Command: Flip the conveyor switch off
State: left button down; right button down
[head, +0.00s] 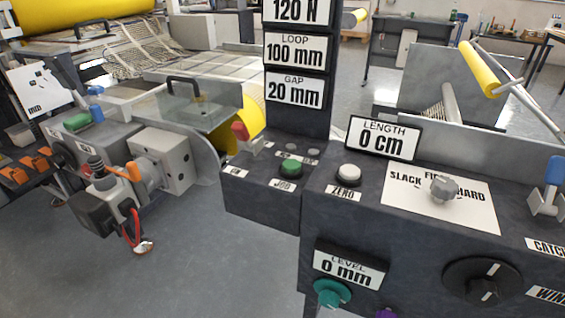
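No control in view carries a readable conveyor label. A red-handled lever (240,131) stands up on the left end of the low dark control box (262,207). A small label (236,174) below it is too small to read surely. A green button (291,168) sits to its right, above a label that seems to read JOG. I cannot tell from this view whether the red lever is the conveyor switch, or which way it is set.
The right console has a white ZERO button (348,175), a grey knob (444,188), a blue lever (553,171), a black dial (483,281) and a teal knob (331,293). A display post (297,120) rises behind the low box. Machinery (165,160) stands left; floor (215,265) is open.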

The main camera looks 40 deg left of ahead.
aim_at(241, 132)
jog(key=u, duration=1.4)
